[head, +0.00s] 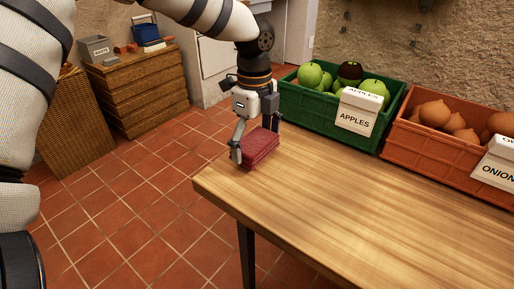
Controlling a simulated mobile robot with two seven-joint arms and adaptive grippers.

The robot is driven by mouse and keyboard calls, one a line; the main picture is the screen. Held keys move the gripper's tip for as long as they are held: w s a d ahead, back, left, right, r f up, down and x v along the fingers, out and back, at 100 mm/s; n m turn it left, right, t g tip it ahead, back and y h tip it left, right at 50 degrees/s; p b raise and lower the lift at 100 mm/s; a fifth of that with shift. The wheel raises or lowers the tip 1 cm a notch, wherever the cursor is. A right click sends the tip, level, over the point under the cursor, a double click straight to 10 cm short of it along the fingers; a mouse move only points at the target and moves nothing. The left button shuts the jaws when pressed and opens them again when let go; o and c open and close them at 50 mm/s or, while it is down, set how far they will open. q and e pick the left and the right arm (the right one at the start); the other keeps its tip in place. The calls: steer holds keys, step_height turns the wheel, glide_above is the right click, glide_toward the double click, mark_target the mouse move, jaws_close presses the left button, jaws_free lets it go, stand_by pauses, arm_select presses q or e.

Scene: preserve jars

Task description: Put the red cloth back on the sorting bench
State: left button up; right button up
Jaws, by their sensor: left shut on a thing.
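The red cloth (261,148) is a folded, layered stack at the left corner of the wooden sorting bench (350,195). My left gripper (256,146) reaches down from above with one finger on each side of the cloth and is shut on it. The cloth appears to be at the bench top; I cannot tell whether it rests fully on it or is just above. My right gripper is not in the view.
A green crate of apples (315,117) with a dark one among them, and an orange crate of onions (415,144), stand along the bench's back edge. The bench's middle and front are clear. A wooden cabinet (140,92) with a grey bin (97,50) stands back left.

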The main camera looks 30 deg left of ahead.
arm_select(q)
steer(key=shift+f, duration=0.85)
steer(key=shift+s+f, duration=0.1)
steer(key=shift+f, duration=0.2)
steer(key=o, duration=0.8)
steer(key=shift+o, duration=0.2)
